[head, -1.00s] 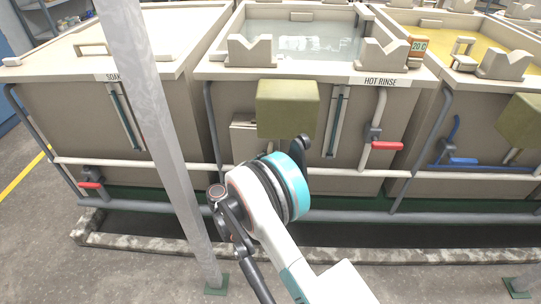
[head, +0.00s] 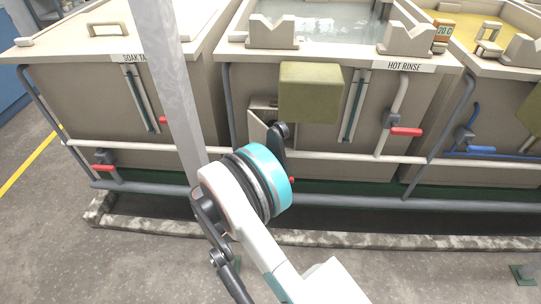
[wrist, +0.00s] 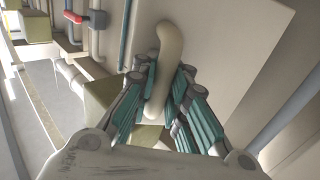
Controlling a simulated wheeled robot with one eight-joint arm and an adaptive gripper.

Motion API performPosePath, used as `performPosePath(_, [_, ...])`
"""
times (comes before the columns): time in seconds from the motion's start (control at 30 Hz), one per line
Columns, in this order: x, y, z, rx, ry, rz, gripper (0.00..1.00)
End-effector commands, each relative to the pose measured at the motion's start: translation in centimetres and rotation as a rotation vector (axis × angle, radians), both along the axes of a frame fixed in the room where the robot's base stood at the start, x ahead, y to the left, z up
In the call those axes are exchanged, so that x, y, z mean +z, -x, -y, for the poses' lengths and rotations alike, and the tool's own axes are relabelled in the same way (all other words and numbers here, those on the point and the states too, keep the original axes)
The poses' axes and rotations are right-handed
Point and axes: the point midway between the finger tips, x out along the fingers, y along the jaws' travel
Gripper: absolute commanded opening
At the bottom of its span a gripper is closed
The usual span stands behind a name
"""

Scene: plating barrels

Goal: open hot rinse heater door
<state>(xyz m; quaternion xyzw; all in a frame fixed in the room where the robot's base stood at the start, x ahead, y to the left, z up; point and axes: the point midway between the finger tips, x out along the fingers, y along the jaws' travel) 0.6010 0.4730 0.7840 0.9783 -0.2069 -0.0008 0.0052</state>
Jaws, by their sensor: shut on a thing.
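The hot rinse tank (head: 330,105) carries its label (head: 410,66) on the front rim. The heater door (head: 257,130) is a small beige panel low on the tank's front, left of centre. It stands ajar, with an opening (head: 263,103) showing behind its top. In the wrist view the door (wrist: 215,45) fills the upper middle, with a beige bar handle (wrist: 168,50) on it. My gripper (wrist: 160,98) is shut on that handle, with teal finger pads on both sides. In the head view my own arm hides most of the gripper and handle.
An olive box (head: 311,92) juts out just above and right of the door. A grey post (head: 172,90) stands left of my arm. A pale pipe (head: 340,156) and a valve with a red handle (head: 406,131) run along the front. A stained curb (head: 400,238) edges the floor.

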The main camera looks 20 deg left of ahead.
Motion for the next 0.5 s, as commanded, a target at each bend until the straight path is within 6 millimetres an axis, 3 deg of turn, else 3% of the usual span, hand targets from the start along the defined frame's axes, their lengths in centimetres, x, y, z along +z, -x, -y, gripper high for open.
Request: performPosePath(0.5, [-0.19,1.2,-0.93,-0.008,0.001,-0.003,0.0])
